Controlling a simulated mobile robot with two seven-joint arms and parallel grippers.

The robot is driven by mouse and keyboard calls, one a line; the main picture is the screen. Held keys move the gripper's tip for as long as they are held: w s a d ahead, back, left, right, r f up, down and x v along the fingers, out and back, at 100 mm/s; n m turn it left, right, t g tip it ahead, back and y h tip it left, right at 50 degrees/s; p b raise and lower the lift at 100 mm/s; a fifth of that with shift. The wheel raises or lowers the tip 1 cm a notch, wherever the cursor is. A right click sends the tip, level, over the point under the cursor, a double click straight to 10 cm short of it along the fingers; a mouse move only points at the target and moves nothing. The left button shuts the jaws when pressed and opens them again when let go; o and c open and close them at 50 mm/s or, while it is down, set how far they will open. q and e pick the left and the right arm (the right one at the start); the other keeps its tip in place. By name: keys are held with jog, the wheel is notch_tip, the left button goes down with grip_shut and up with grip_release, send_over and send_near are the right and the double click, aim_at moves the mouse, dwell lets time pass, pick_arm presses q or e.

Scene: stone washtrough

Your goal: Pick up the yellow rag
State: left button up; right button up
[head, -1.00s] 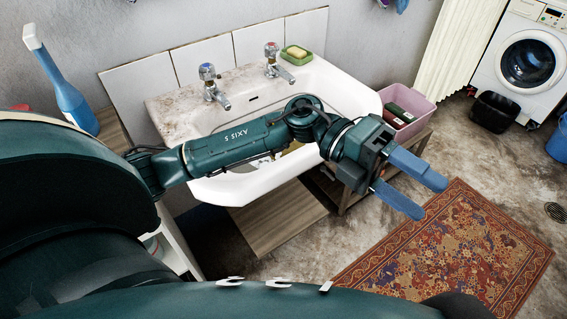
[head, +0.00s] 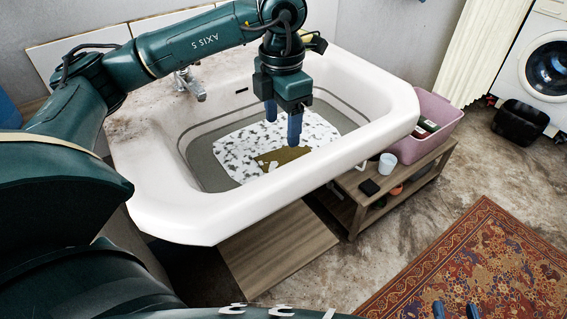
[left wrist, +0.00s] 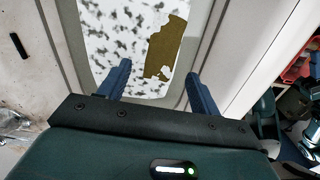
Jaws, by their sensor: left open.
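The yellow rag (head: 284,156), mustard-coloured, lies in the white washtrough (head: 205,225). Patchy white foam (head: 238,150) surrounds it and covers parts of its edges, so its full outline is hidden. My left gripper (head: 282,130) is over the basin, fingers pointing down, open and empty, above the rag and apart from it. In the left wrist view the rag (left wrist: 168,45) shows beyond and between the two open fingers (left wrist: 158,70), nearer the right one. Only the two blue fingertips of my right gripper (head: 455,311) show at the bottom edge, spread apart with nothing between them.
The basin's front rim (head: 345,151) stands between me and the foam. A tap (head: 189,82) is at its back left. To the right are a wooden shelf (head: 375,212) with a white cup (head: 387,164) and a pink tub (head: 437,127). A patterned rug (head: 480,265) lies on the floor.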

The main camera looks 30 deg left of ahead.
aim_at(283, 155)
pick_arm(q)
notch_tip(283, 155, down, 9)
jog(key=shift+d+f+b, duration=0.1)
jog(key=shift+d+b, duration=0.05)
jog(key=shift+b, duration=0.95)
pick_arm(e)
jog(key=shift+w+a+n+t+y, duration=0.15)
jog(key=shift+a+n+t+y, duration=0.25)
jog(key=shift+t+y, duration=0.25)
pick_arm(q)
jog(key=shift+c, duration=0.3)
jog(key=c, duration=0.7)
pick_arm(e)
jog(key=shift+r+t, duration=0.1)
jog(key=shift+t, duration=0.15)
